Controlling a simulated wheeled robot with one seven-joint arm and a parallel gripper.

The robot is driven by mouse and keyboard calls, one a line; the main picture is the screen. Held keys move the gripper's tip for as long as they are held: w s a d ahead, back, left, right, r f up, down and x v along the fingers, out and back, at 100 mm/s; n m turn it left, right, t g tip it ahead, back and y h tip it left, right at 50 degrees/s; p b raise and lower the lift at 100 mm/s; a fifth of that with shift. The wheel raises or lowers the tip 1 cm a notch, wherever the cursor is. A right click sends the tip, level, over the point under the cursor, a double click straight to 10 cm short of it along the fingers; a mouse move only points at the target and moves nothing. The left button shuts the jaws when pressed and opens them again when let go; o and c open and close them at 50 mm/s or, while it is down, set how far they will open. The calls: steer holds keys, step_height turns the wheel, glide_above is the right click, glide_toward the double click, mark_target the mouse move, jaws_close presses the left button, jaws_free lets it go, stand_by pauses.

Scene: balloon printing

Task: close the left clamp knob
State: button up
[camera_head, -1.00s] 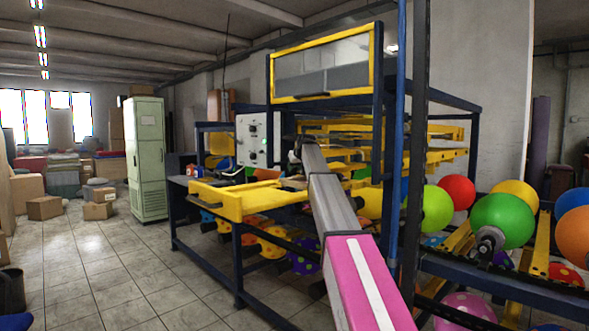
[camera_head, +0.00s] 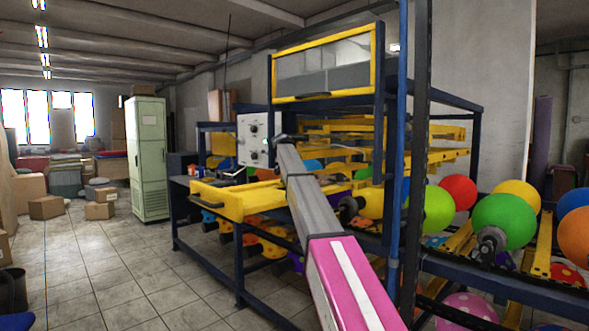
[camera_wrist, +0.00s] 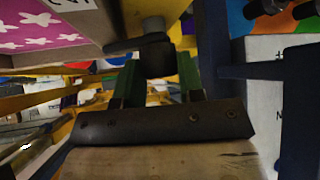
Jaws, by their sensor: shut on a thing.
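In the wrist view a dark, rounded clamp knob (camera_wrist: 155,52) with a grey cylindrical stem (camera_wrist: 153,25) lies at top centre. The two green fingers of my gripper (camera_wrist: 157,72) stand on either side of it, and the gripper is shut on it. In the head view my arm reaches to the yellow-framed printing machine (camera_head: 230,199). My gripper and the knob are hidden there behind the arm, so I cannot tell from that view how the knob is turned.
A white control box (camera_head: 252,139) stands near the arm's far end. Dark blue machine posts (camera_head: 397,170) rise close to the arm's right. Coloured balloons (camera_head: 503,221) fill the rack at right. A green cabinet (camera_head: 148,158) and open tiled floor (camera_head: 95,255) lie to the left.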

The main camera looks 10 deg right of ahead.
steer(key=shift+w+a+m+g+h, duration=0.1)
steer(key=shift+m+g+h, duration=0.5)
steer(key=shift+m, duration=0.5)
steer(key=shift+w+a+m+g+h, duration=0.1)
steer(key=shift+m+g+h, duration=0.5)
steer(key=shift+m, duration=0.5)
steer(key=o, duration=0.9)
steer(key=shift+s+r, duration=0.1)
steer(key=v, duration=1)
steer(key=shift+a+r, duration=0.2)
steer(key=shift+r, duration=0.05)
steer(key=shift+s, duration=0.1)
